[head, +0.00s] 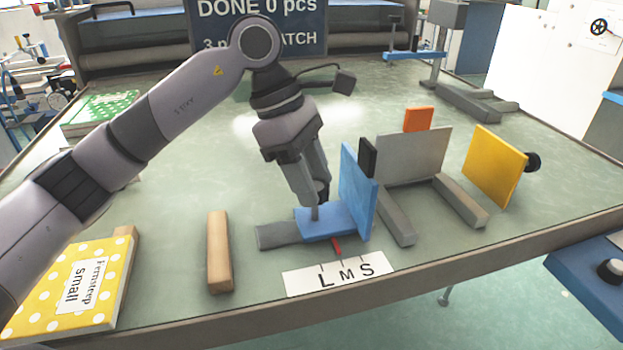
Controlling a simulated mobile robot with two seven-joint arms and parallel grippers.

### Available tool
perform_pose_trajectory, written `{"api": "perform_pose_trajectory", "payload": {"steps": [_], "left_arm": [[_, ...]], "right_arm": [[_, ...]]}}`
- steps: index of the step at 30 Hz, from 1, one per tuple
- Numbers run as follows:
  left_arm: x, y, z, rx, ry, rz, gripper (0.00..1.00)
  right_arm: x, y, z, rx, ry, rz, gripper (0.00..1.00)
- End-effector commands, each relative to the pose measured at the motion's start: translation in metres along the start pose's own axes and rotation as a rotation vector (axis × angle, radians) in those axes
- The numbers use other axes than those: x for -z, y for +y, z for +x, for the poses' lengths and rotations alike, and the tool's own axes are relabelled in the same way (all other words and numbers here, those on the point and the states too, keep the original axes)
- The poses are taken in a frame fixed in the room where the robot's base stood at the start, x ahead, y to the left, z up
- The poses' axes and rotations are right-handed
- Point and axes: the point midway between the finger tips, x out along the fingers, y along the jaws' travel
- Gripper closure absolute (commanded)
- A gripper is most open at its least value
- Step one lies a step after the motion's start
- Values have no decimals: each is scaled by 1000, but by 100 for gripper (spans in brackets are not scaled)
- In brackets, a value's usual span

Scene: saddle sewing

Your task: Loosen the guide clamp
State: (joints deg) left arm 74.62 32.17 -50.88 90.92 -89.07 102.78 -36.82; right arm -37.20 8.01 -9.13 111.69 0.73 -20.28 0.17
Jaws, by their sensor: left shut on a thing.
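The blue guide (358,190) is an upright plate on a flat blue foot (334,223), which sits over a grey rail (277,235). A small grey upright clamp pin or lever (315,213) stands on the foot. My left gripper (319,199) points down over the foot with its fingers shut at the clamp; they hide most of it. A red pointer (337,247) sticks out from the foot toward a white L M S scale (340,274). It lies near the L and M side. My right gripper is not in view.
A wooden bar (220,252) and a yellow dotted pack marked small (77,290) lie to the left. A grey plate (412,157), an orange block (419,119) and a yellow plate (494,165) stand to the right. The table's front right is clear.

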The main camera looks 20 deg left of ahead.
Motion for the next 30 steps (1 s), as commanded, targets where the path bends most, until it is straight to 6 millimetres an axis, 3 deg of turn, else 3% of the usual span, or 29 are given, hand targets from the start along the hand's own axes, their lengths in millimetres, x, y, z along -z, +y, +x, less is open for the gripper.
{"api": "perform_pose_trajectory", "payload": {"steps": [10,30], "left_arm": [[1,-2,2,-124,-1,-283,85],[-2,-4,2,-369,-3,-870,85]], "right_arm": [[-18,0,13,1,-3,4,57],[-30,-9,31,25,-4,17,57]]}}
